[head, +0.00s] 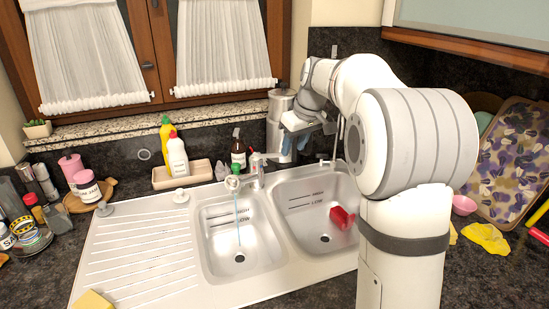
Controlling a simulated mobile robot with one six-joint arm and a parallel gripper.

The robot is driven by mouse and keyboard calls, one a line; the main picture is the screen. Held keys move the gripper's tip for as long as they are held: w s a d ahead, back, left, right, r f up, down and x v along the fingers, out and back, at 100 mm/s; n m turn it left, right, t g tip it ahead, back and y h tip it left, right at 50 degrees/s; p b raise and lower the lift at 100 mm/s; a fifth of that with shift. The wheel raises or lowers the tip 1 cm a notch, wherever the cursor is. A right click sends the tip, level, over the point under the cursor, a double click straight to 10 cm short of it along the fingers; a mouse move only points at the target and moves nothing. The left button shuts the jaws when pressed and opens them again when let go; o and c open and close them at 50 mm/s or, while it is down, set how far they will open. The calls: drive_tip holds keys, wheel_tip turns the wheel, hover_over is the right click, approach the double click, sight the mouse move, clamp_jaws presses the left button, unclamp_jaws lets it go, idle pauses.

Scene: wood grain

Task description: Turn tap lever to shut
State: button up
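The tap (258,172) stands behind the double sink, near the divider between the basins. Its spout points left over the left basin (215,262), and a thin bluish stream of water (239,225) falls from it to near the drain. A small pale lever shows at the top of the tap, but its exact setting is too small to tell. My gripper (297,140) is behind and to the right of the tap, above the sink's back edge, apart from the lever. Its fingers are small and dark against bluish shapes, so their opening is unclear.
A red cup (342,217) lies in the right basin (290,222). A dark bottle (238,156) stands behind the tap; yellow and white bottles (177,158) stand on a tray (200,172) at left. A metal canister (277,108) is behind my gripper. The ribbed drainboard (135,250) is mostly clear.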

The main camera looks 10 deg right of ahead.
sight(273, 155)
drive_tip(key=w+d+f+n+y+b, duration=0.1)
drive_tip(key=w+f+n, duration=0.15)
drive_tip(key=w, duration=0.45)
drive_tip(key=w+d+f+n, duration=0.1)
drive_tip(key=w+f, duration=0.3)
drive_tip(key=w, duration=0.2)
drive_tip(key=shift+m, duration=0.25)
drive_tip(key=p+x, duration=0.1)
drive_tip(key=x, duration=0.7)
drive_tip(key=shift+a+r, duration=0.1)
drive_tip(key=shift+c, duration=0.2)
clamp_jaws()
